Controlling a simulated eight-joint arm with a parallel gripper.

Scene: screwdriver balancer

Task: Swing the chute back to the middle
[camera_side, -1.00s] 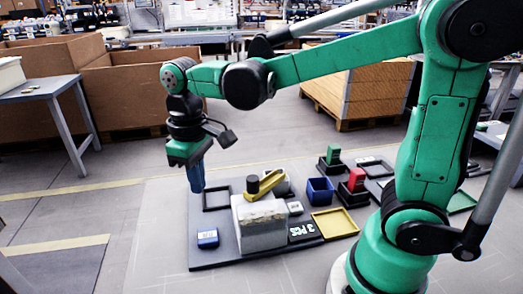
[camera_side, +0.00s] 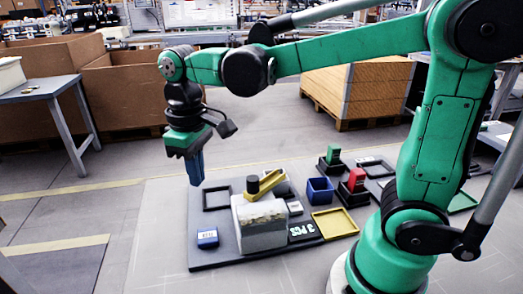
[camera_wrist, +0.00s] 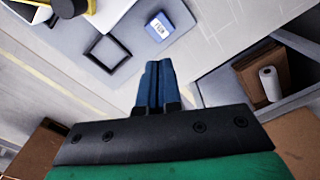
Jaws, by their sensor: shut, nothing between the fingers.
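In the wrist view the knob (camera_wrist: 68,7) and part of the chute (camera_wrist: 30,10) show at the top left edge, cut off by the frame. My gripper (camera_side: 198,184) has blue fingers pressed together and empty. It hangs in the air left of the chute, apart from it, above the back left of the dark board; its closed fingers (camera_wrist: 153,65) also show in the wrist view.
An empty black square frame (camera_side: 216,208) and a blue labelled block (camera_side: 207,238) sit on the dark board (camera_side: 215,258). Right of the box are a blue bin (camera_side: 320,190), a yellow tray (camera_side: 335,233), and red (camera_side: 356,180) and green (camera_side: 333,155) pieces in black holders.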

